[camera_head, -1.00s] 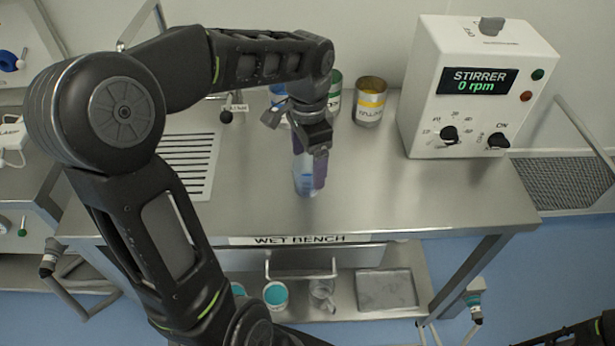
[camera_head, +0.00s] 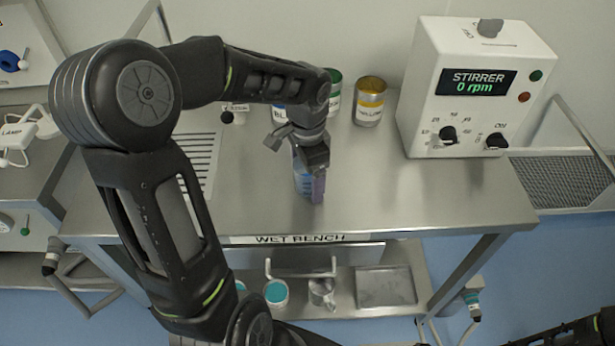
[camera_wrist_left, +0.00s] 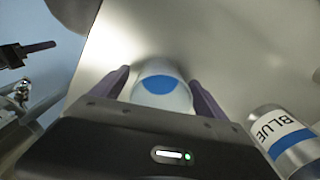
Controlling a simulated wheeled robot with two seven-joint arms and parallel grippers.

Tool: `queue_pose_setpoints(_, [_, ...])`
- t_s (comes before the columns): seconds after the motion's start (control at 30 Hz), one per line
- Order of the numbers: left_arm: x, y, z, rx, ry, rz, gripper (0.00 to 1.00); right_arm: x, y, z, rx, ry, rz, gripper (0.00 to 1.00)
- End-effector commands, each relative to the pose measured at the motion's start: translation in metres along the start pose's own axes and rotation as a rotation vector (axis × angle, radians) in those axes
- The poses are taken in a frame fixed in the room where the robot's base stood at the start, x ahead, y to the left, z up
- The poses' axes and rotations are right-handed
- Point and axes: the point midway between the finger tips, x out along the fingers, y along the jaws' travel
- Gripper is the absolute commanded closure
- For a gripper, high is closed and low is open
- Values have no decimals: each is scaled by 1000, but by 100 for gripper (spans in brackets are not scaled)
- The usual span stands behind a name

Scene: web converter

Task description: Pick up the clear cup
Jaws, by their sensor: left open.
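The clear cup (camera_head: 303,184) stands upright on the steel bench, partly hidden behind my left gripper's fingers in the head view. The left wrist view shows the cup (camera_wrist_left: 162,90) from above, with a blue disc inside its pale rim, possibly blue content. My left gripper (camera_wrist_left: 160,84) is open, with one purple finger on each side of the cup. I cannot tell whether either finger touches it. In the head view the gripper (camera_head: 309,188) points down at the cup. My right gripper does not show; only a dark arm part is at the lower right.
A can labelled BLUE (camera_wrist_left: 290,140) stands close beside the gripper. Behind are a green can (camera_head: 334,88) and a yellow can (camera_head: 369,101). The white stirrer box (camera_head: 470,90) stands at the right. The bench (camera_head: 420,195) is clear at front right.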

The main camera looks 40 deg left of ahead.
Motion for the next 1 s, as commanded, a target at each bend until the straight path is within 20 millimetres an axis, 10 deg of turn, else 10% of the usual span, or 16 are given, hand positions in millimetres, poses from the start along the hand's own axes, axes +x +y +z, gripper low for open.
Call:
queue_pose_setpoints(0.33, [0,0,0,0,0,0,17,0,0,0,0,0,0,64])
queue_pose_setpoints(1.0, [0,0,0,0,0,0,72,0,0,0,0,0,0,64])
